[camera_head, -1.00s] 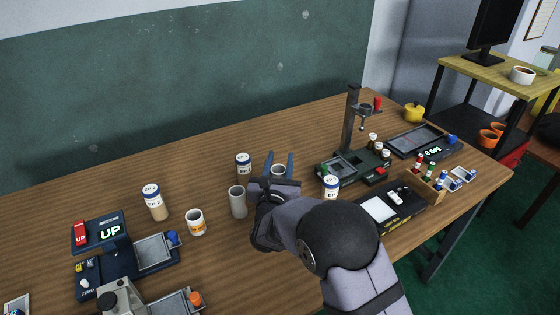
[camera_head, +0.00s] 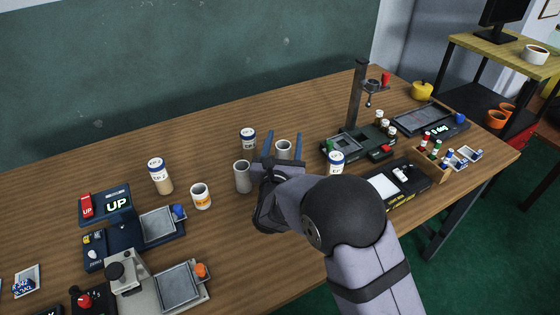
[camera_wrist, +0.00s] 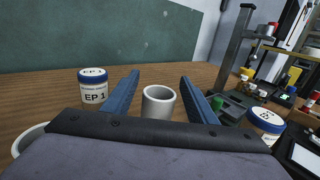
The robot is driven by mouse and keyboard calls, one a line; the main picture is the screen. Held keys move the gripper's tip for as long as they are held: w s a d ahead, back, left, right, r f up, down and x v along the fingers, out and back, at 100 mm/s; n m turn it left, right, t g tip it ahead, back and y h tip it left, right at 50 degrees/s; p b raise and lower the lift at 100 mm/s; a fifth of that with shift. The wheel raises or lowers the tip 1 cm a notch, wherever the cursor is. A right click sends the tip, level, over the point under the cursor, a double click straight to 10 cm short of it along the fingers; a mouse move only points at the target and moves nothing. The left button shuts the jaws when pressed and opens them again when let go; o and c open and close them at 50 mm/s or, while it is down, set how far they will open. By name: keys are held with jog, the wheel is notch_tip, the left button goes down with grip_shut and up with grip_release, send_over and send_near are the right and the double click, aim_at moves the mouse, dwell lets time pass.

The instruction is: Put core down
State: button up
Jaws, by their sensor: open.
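A grey hollow core (camera_head: 283,150) stands upright on the wooden table, past the middle, with its open top showing. My gripper (camera_head: 285,134) is open, with one blue finger on each side of this core. In the wrist view the core (camera_wrist: 158,103) stands between the two fingers, with a gap on both sides. A second grey core (camera_head: 243,177) stands on the table left of my gripper; its rim shows at the lower left of the wrist view (camera_wrist: 30,138). The lower front of the first core is hidden by my gripper.
A blue-lidded EP 1 jar (camera_head: 249,140) stands just left of the left finger. Another blue-lidded jar (camera_head: 336,163) stands right of my gripper, by a dark post stand (camera_head: 357,100).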

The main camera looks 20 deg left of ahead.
jog(key=s+d, duration=0.1)
jog(key=s, duration=0.9)
jog(key=shift+d+b, duration=0.25)
jog(key=shift+b, duration=0.2)
